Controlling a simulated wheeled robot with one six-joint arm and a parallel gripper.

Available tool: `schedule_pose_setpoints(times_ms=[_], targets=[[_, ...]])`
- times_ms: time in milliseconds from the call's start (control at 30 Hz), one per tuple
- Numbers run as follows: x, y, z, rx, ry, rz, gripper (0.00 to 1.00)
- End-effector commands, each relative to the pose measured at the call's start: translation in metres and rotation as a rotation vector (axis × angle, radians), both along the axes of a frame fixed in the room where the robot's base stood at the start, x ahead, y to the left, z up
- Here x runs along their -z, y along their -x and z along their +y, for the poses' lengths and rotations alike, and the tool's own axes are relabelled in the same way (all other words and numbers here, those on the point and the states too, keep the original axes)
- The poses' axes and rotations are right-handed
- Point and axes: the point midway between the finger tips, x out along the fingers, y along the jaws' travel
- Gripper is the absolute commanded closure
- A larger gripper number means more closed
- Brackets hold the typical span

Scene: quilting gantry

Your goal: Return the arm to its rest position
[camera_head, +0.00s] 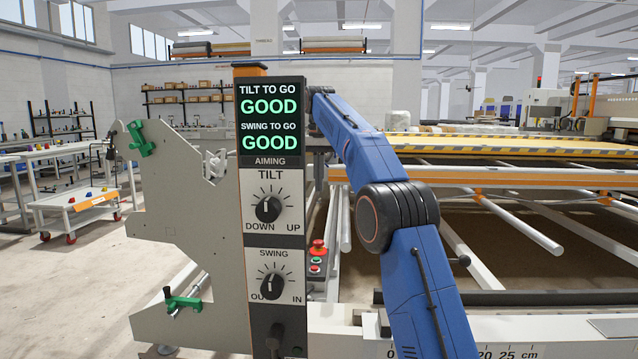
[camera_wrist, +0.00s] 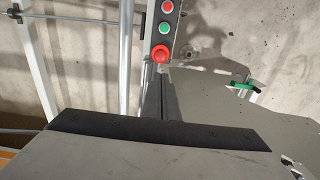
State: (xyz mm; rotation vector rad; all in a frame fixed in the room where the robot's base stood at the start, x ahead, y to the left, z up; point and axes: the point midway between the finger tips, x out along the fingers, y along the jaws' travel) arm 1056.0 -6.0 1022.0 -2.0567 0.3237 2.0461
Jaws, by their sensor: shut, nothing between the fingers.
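My blue arm (camera_head: 385,200) rises from the lower right, bends at a dark elbow joint and reaches up left to behind the display panel (camera_head: 272,125). The panel hides my gripper in the head view. In the wrist view my gripper (camera_wrist: 164,80) shows as a broad grey body with a dark edge and narrow dark fingers. The fingers are shut with nothing between them. They point towards the floor beside the red stop button (camera_wrist: 160,53), above it by an amount I cannot tell.
The display reads GOOD for tilt and swing, with a tilt dial (camera_head: 268,208) and a swing dial (camera_head: 273,284) below. A pale side plate (camera_head: 185,220) with green handles stands left. Rails of the quilting frame (camera_head: 520,178) fill the right. Open floor lies left, near a white cart (camera_head: 75,205).

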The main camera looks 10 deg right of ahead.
Motion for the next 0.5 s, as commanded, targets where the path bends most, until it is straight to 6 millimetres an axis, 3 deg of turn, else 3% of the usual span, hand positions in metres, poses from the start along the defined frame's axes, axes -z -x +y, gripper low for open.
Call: schedule_pose_setpoints(times_ms=[267, 500], targets=[[-0.005, 0.008, -0.002, -0.005, 0.0, -0.009, 1.0], [-0.019, 0.044, -0.009, -0.03, -0.002, -0.041, 1.0]])
